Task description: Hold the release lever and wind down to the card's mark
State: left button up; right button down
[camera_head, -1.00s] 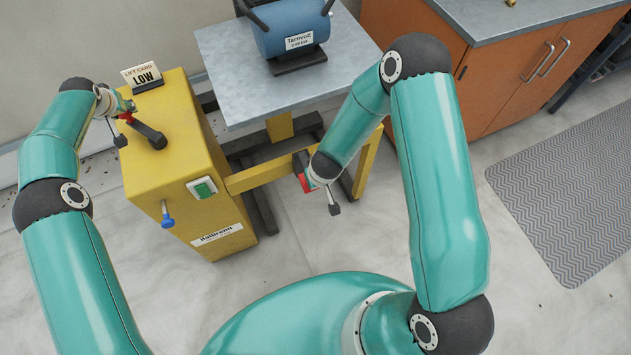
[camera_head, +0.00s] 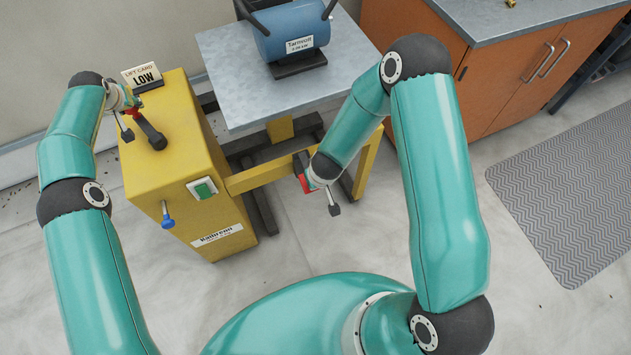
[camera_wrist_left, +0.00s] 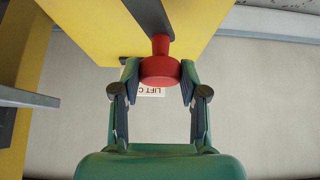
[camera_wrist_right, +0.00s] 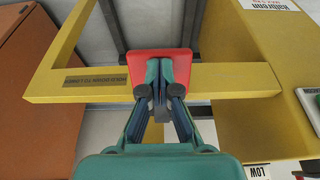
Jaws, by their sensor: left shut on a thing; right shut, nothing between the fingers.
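My left gripper (camera_wrist_left: 160,85) is shut on the red knob (camera_wrist_left: 160,68) of the dark crank (camera_head: 151,133). The crank sits on top of the yellow lift housing (camera_head: 175,110) and points toward the back left. The lift card (camera_head: 144,75) stands behind it and reads LOW. My right gripper (camera_wrist_right: 160,85) is shut and empty, its tips at the red release lever (camera_wrist_right: 160,62); whether they touch cannot be told. A yellow bar (camera_wrist_right: 215,80) by the lever carries a label about lowering. In the head view the red lever (camera_head: 303,180) is partly hidden by my right arm.
The grey lift table (camera_head: 225,70) carries a blue motor (camera_head: 290,35). A green button (camera_head: 203,189) and a blue-knobbed part (camera_head: 168,218) are on the housing's front. An orange cabinet (camera_head: 495,90) and grey mat (camera_head: 570,190) stand right; floor in front is clear.

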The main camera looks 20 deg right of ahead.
pick_arm(q)
jog(key=shift+d, duration=0.25)
jog(key=shift+w+d, duration=0.3)
jog(key=shift+d, duration=0.55)
jog(key=shift+d, duration=1)
jog(key=shift+s+d, duration=0.1)
jog(key=shift+d, duration=0.6)
jog(key=shift+s+d, duration=0.1)
jog(key=shift+d, duration=0.2)
